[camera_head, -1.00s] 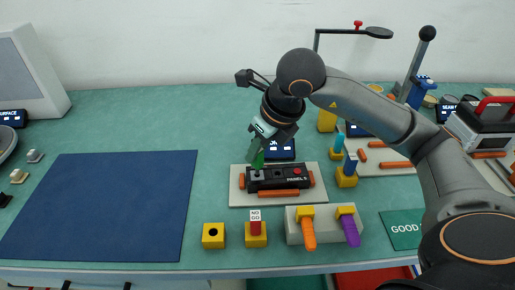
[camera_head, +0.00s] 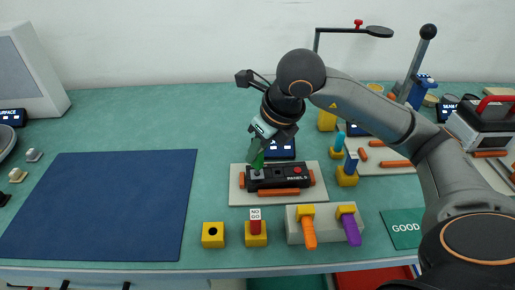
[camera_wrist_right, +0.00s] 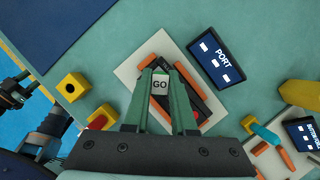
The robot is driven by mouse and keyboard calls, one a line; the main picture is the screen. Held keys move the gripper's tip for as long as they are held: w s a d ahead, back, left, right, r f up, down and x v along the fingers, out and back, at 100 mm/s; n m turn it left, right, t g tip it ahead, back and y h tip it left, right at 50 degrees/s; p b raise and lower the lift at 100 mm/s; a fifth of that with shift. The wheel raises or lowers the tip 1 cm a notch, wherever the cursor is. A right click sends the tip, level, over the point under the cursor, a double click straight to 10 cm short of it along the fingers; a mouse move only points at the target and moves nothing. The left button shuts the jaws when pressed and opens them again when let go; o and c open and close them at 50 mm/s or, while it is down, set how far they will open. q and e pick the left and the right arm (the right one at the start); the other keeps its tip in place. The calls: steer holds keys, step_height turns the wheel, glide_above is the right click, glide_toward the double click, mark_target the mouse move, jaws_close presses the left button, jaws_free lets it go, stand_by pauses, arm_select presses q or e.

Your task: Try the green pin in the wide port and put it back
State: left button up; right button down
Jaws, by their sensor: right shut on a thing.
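My right gripper (camera_head: 257,160) is over the left end of the black device (camera_head: 281,178). In the right wrist view its green fingers (camera_wrist_right: 163,70) are closed around a pin with a pale "GO" top (camera_wrist_right: 160,85). The pin's lower part is hidden by the fingers, so I cannot tell how far it sits in the device's port. A yellow block with an empty dark hole (camera_head: 213,235) stands at the front of the table. Beside it, a red "NO GO" pin (camera_head: 255,219) stands in another yellow block (camera_head: 256,237).
The device lies on a pale board (camera_head: 238,196) with orange pieces around it. A dark "PORT" display (camera_wrist_right: 222,56) stands behind it. A grey holder (camera_head: 293,231) with orange and purple handles is at front right. A blue mat (camera_head: 100,205) leaves clear room at left.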

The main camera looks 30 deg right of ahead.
arm_select(q)
steer(key=shift+f+b, duration=0.85)
steer(key=shift+f, duration=0.05)
arm_select(e)
steer(key=shift+f, duration=0.95)
arm_select(q)
steer(key=shift+r, duration=0.15)
arm_select(e)
steer(key=shift+r, duration=0.15)
stand_by(1.0)
arm_select(q)
steer(key=shift+r+p, duration=2.55)
steer(key=shift+p, duration=0.15)
arm_select(e)
steer(key=shift+r, duration=3.35)
